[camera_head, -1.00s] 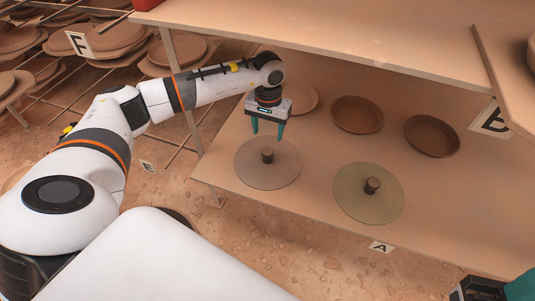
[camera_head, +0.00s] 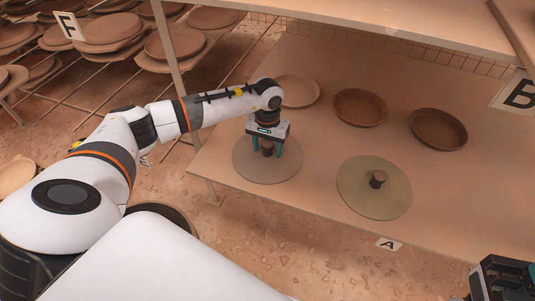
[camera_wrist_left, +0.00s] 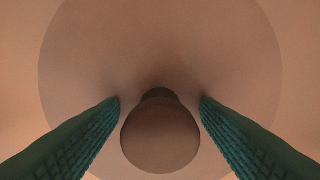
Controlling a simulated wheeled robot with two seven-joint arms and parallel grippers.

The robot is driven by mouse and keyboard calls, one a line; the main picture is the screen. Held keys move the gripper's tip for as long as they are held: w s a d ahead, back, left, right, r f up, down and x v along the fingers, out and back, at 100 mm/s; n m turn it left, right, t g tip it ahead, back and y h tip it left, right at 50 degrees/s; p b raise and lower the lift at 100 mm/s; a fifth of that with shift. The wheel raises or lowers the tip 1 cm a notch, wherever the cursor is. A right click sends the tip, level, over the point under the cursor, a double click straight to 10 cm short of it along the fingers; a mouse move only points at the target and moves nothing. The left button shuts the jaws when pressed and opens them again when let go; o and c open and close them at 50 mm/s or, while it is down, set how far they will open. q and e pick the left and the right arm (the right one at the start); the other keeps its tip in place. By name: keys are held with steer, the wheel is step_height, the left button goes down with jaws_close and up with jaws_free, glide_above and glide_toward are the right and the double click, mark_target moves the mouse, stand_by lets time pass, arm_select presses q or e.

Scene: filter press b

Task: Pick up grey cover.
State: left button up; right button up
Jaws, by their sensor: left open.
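The grey cover (camera_head: 266,172) is a flat round disc with a dark brown knob, lying on the lower shelf. My left gripper (camera_head: 267,148) is right above it, pointing down, with its teal fingers on either side of the knob. In the left wrist view, the knob (camera_wrist_left: 160,135) stands between the two open fingers, with a gap on each side, and the cover's disc (camera_wrist_left: 160,40) spreads beneath. Whether the fingertips touch the disc I cannot tell. Part of my right gripper (camera_head: 500,280) shows at the bottom right corner; its fingertips are not clear.
A greenish cover (camera_head: 374,195) with a knob lies to the right on the same shelf. Two brown bowls (camera_head: 360,107) (camera_head: 438,128) and a pale plate (camera_head: 300,90) stand behind. An upper shelf (camera_head: 400,25) overhangs the back. A rack of plates (camera_head: 110,30) is at left.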

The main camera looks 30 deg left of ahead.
arm_select(q)
steer(key=shift+c, duration=0.6)
steer(key=c, duration=1.1)
